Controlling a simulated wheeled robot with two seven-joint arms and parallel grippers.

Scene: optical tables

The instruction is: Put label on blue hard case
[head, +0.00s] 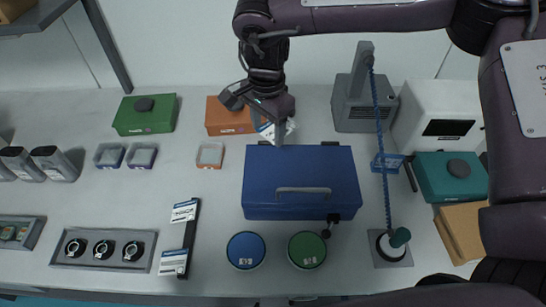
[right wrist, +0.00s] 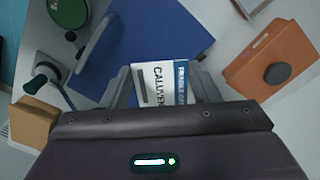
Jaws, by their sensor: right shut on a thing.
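The blue hard case (head: 260,200) lies shut on the table in the middle of the head view, with its grey handle facing the front. It also shows at the upper left of the right wrist view (right wrist: 150,40). My right gripper (head: 272,125) is just behind the case's back edge, near its left half. It is shut on a white and blue label (right wrist: 165,84), which shows between the fingers in the right wrist view. In the head view the label (head: 290,126) is partly hidden by the gripper. My left gripper is not in view.
An orange box (head: 228,122) stands close left of my right gripper. A black strip holder (head: 190,238) with two more labels lies left of the case. Blue (head: 246,250) and green (head: 307,250) round items sit in front. A grey device (head: 365,115) stands at back right.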

